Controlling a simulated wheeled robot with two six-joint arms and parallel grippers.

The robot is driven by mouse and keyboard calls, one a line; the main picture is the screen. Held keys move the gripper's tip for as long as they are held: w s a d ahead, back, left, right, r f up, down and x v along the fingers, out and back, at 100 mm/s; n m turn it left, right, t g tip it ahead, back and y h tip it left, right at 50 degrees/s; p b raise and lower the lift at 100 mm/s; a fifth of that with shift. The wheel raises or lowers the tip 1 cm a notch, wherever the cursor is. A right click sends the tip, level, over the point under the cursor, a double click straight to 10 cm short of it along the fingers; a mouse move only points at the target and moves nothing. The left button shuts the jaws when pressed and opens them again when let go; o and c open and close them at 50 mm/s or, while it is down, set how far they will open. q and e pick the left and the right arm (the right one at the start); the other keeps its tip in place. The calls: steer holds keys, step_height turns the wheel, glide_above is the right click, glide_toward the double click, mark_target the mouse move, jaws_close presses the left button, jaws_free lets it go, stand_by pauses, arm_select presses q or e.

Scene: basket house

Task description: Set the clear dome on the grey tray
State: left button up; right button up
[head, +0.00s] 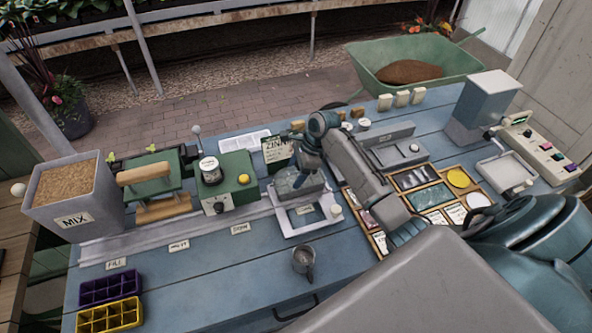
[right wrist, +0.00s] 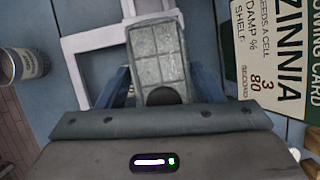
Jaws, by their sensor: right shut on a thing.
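My right gripper (head: 308,166) points down over the light grey frame (head: 289,229) in the middle of the table. It is shut on the clear dome (head: 295,188), a see-through box. In the right wrist view the dome (right wrist: 158,62) is upright between the fingers, with its dark knob (right wrist: 163,96) close to the palm. A pale grey grid of cells shows on or through the dome. I cannot tell the grey tray apart from the dome, nor whether the two touch. My left gripper is not in view.
A green machine (head: 228,188) stands left of the dome, and a seed card (head: 277,152) stands behind it. A metal cup (head: 303,258) is in front. A wooden sorting tray (head: 379,243) lies to the right. Purple (head: 110,284) and yellow (head: 110,317) cell trays lie front left.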

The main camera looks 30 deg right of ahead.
steer(key=shift+f, duration=0.2)
steer(key=o, duration=1.5)
steer(key=shift+o, duration=0.2)
steer(key=shift+r, duration=0.1)
step_height(320, 180, up, 3)
steer(key=p, duration=0.4)
steer(key=shift+r+p, duration=0.95)
steer(key=shift+r, duration=1.5)
